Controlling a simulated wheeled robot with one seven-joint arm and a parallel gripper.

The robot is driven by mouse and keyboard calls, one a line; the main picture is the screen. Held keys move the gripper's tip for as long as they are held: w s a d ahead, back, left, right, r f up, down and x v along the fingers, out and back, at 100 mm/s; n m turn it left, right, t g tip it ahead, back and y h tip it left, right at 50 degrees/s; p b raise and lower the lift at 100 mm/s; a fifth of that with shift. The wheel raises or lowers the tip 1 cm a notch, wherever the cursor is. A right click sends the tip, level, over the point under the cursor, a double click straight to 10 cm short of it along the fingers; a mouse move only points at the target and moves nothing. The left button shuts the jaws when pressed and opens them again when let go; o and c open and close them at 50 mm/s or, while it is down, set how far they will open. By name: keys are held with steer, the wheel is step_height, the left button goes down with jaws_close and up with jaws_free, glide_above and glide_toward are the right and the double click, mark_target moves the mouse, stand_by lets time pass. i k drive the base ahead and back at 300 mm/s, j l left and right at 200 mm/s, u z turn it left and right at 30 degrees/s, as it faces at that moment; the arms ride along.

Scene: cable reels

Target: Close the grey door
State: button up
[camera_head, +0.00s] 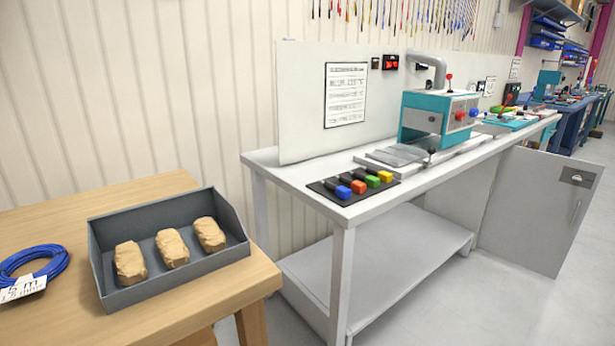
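A grey door (537,208) hangs open on the right, under the far part of the long grey workbench. It stands swung out from the bench front into the aisle. A dark latch plate (577,177) sits at its upper right corner, with a thin handle-like mark below it. The inside of the cabinet is mostly hidden behind the door. My gripper is not in view.
The grey workbench (350,211) has an open lower shelf (380,265) and carries a teal machine (437,113). At the left, a wooden table (210,300) holds a grey tray (170,285) with brown packages and a blue cable coil (57,262). The floor (490,310) before the door is clear.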

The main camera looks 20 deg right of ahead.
mark_target(536, 210)
steer(key=i+l+z, duration=0.2)
steer(key=i+z, duration=0.7)
steer(key=i+j+z, duration=0.1)
steer(key=i+z, duration=0.45)
steer(key=i, duration=0.35)
steer(key=i+j+z, duration=0.2)
steer(key=i, duration=0.25)
steer(key=i+j+z, duration=0.15)
steer(key=i, duration=1.5)
